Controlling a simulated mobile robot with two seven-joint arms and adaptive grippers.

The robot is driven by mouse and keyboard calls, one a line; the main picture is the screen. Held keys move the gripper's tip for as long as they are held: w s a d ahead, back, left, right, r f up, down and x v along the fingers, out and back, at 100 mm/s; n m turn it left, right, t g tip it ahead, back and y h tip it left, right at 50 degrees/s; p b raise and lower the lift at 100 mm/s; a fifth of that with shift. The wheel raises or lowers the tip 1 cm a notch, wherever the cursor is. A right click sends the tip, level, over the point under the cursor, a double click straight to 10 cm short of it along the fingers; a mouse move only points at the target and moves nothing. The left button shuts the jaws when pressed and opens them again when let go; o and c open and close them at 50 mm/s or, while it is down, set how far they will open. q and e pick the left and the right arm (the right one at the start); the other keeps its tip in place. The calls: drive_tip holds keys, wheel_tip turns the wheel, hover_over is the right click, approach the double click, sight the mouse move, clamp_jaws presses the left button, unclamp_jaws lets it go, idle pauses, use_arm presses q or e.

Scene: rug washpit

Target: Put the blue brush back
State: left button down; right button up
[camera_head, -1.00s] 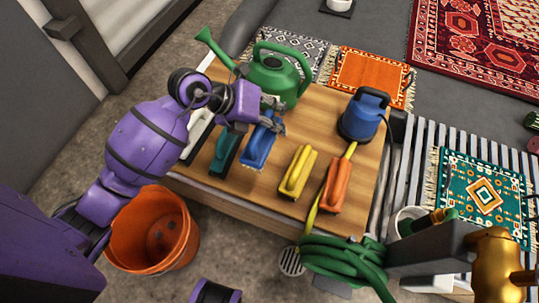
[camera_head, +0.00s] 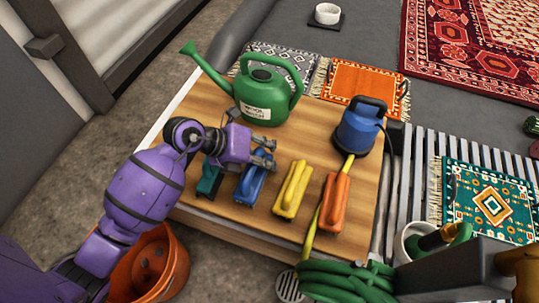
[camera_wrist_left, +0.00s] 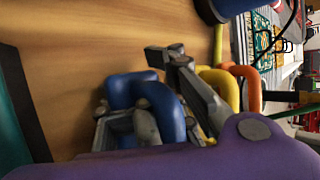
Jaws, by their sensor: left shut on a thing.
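The blue brush (camera_head: 249,187) is at the front middle of the wooden table (camera_head: 225,212), between the teal brush (camera_head: 208,181) and the yellow brush (camera_head: 292,188). My left gripper (camera_head: 265,158) is shut on its far end. In the left wrist view the blue handle (camera_wrist_left: 172,108) sits between the fingers (camera_wrist_left: 165,115). I cannot tell whether the brush rests on the wood or is slightly raised. The orange brush (camera_head: 335,203) lies right of the yellow one. My left forearm hides part of the teal brush. My right gripper does not show.
A green watering can (camera_head: 268,95) stands at the back of the table and a blue pump (camera_head: 358,128) at its right. An orange bucket (camera_head: 172,270) stands on the floor in front. A coiled green hose (camera_head: 340,283) lies at the front right.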

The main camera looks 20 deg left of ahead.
use_arm(q)
drive_tip(key=c, duration=2.4)
unclamp_jaws()
drive_tip(key=shift+f, duration=0.15)
drive_tip(key=o, duration=1.1)
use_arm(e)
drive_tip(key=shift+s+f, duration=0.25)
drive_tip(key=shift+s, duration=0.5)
use_arm(q)
drive_tip(key=shift+o, duration=0.2)
drive_tip(key=shift+s+a+r, duration=0.15)
drive_tip(key=shift+r, duration=0.2)
drive_tip(key=p+v, duration=0.4)
drive_tip(key=v, duration=0.7)
drive_tip(key=shift+r+p, duration=0.2)
drive_tip(key=shift+p, duration=0.15)
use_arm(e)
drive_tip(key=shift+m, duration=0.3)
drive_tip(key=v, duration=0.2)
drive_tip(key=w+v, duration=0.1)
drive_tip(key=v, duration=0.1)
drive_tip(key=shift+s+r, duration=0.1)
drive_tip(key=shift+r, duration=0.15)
use_arm(q)
drive_tip(key=shift+s+a, duration=0.1)
drive_tip(key=shift+a, duration=0.05)
